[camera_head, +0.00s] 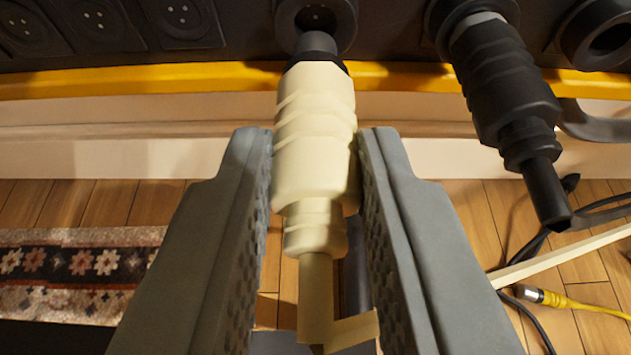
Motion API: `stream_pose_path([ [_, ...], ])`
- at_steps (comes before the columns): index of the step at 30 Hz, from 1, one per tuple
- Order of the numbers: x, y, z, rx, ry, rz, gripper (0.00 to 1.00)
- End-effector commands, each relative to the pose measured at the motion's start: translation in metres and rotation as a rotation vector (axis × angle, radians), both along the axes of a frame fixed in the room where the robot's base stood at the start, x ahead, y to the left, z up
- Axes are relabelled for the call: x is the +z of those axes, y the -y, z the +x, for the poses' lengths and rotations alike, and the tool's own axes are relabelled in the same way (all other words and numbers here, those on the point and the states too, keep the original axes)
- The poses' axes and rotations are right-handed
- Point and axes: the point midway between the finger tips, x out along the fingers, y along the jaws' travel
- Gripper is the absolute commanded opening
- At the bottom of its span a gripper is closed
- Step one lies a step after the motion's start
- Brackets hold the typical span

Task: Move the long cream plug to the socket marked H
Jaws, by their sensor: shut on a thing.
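The long cream plug (315,135) is in the middle of the view, with its dark nose pointing away from me toward a panel. My gripper (316,165) is shut on it, one grey finger on each side of its ribbed body. A round dark socket (316,17) with small pale contacts shows just beyond the nose. Its face is still partly visible, so the plug looks apart from it; the exact gap is hard to tell. No letter H or other marking is readable. The cream cable (316,290) runs back from the plug between the fingers and bends right.
A black plug (500,95) sits in a socket to the right, its tail jutting toward me. An empty round socket (607,35) is at far right. More sockets (185,18) are at upper left. A yellow strip (130,80) edges the panel. Cables (560,300) lie lower right.

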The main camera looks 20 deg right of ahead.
Motion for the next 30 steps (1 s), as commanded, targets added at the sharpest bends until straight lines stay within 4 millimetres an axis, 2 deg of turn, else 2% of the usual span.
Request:
stream_pose_path([
  [16,0.0,-0.001,-0.003,0.0,0.001,0.0,0.0],
  [30,0.0,-0.006,-0.021,0.0,0.0,0.0,0.0],
])
